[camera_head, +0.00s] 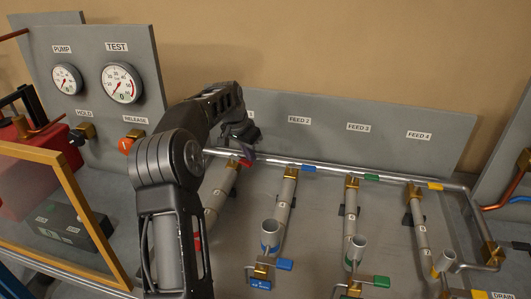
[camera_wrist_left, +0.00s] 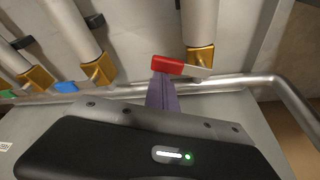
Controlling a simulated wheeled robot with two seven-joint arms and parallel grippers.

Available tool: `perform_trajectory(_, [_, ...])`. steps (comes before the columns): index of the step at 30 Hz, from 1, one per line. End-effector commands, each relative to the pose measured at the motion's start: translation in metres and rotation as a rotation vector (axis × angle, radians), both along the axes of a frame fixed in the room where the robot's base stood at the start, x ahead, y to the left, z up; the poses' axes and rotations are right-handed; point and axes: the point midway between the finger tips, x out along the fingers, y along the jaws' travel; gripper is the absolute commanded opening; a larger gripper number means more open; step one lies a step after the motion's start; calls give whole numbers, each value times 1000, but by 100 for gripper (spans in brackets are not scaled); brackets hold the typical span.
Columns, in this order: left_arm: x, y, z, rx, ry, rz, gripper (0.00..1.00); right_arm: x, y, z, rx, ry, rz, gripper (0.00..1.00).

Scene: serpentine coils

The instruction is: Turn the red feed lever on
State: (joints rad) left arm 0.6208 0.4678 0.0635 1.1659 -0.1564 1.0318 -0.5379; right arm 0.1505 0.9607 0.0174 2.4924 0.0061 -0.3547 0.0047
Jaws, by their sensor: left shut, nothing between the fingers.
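The red feed lever (camera_head: 246,163) is at the top of the leftmost feed pipe, by the silver header pipe. In the left wrist view the red lever (camera_wrist_left: 168,66) lies crosswise to its pipe, its pale shank reaching to a brass valve (camera_wrist_left: 201,57). My left gripper (camera_head: 247,145) is shut and empty, just above the lever in the head view. Its purple finger (camera_wrist_left: 162,95) meets the lever's edge in the wrist view; I cannot tell whether they touch. My left arm hides part of the leftmost pipe. My right gripper is not in view.
Blue (camera_head: 308,168), green (camera_head: 371,178) and yellow (camera_head: 434,186) levers sit along the silver header pipe (camera_head: 330,168). The grey label panel (camera_head: 390,112) stands behind it. A gauge panel (camera_head: 92,55) and a wood-framed clear guard (camera_head: 85,205) are at left.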

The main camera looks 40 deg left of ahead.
Motion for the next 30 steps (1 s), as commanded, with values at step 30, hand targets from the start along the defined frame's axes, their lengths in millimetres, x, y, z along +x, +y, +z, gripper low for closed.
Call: perform_trajectory(30, [-62,14,-1,0,2,-360,0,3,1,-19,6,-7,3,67])
